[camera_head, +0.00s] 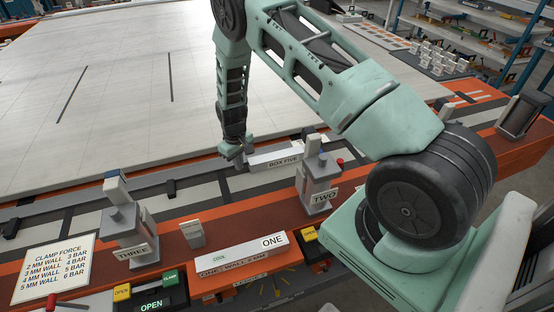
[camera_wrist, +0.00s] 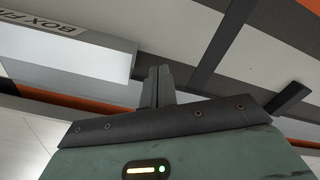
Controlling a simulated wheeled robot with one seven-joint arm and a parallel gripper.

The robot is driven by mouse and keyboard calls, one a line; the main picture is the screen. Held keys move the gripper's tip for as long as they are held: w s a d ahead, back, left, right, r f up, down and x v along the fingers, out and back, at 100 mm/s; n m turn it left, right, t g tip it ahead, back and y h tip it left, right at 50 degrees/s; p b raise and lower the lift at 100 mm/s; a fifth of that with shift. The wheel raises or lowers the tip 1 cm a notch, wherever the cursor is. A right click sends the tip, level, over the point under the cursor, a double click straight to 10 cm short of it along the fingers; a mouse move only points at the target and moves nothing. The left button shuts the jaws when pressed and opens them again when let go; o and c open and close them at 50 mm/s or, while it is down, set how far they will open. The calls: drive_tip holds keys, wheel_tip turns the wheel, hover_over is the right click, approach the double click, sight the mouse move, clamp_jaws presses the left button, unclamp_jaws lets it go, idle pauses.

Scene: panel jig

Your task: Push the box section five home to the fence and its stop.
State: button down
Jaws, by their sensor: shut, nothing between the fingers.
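The box section five (camera_head: 275,157) is a pale bar labelled BOX FIVE, lying on the grey and white strip at the near edge of the large white panel. Its label and one end also show in the wrist view (camera_wrist: 88,52). My gripper (camera_head: 240,160) is down at the left end of the bar, shut and empty. In the wrist view its closed fingertips (camera_wrist: 157,78) are right beside the bar's end; I cannot tell whether they touch. An orange edge runs along the panel behind the bar. I cannot make out which part is the stop.
Clamp posts marked THREE (camera_head: 130,232) and TWO (camera_head: 316,180) stand in front of the strip. Box ONE (camera_head: 240,256) lies on an orange stand nearer me. A black block (camera_head: 171,188) sits on the strip left of my gripper. The white panel (camera_head: 100,100) is clear.

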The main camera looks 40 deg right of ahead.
wheel_tip(320, 180, up, 8)
drive_tip(key=p, duration=0.4)
drive_tip(key=shift+f, duration=0.15)
idle(0.7)
drive_tip(key=s+a+r+n+y+b, duration=0.1)
drive_tip(key=s+a+r+n+b, duration=0.1)
drive_tip(key=s+a+r, duration=0.7)
drive_tip(key=s+a+r+n+y+b, duration=0.15)
drive_tip(key=s+a+r, duration=0.25)
drive_tip(key=a+r, duration=0.55)
drive_tip(key=s+a+r+n+h+b, duration=0.1)
drive_tip(key=s+a, duration=0.1)
drive_tip(key=s, duration=0.9)
drive_tip(key=s+a+r+n+h+b, duration=0.1)
drive_tip(key=s+a+r+n, duration=0.1)
drive_tip(key=s, duration=0.9)
drive_tip(key=shift+a+b, duration=0.3)
drive_tip(key=shift+b, duration=0.05)
drive_tip(key=shift+w, duration=0.1)
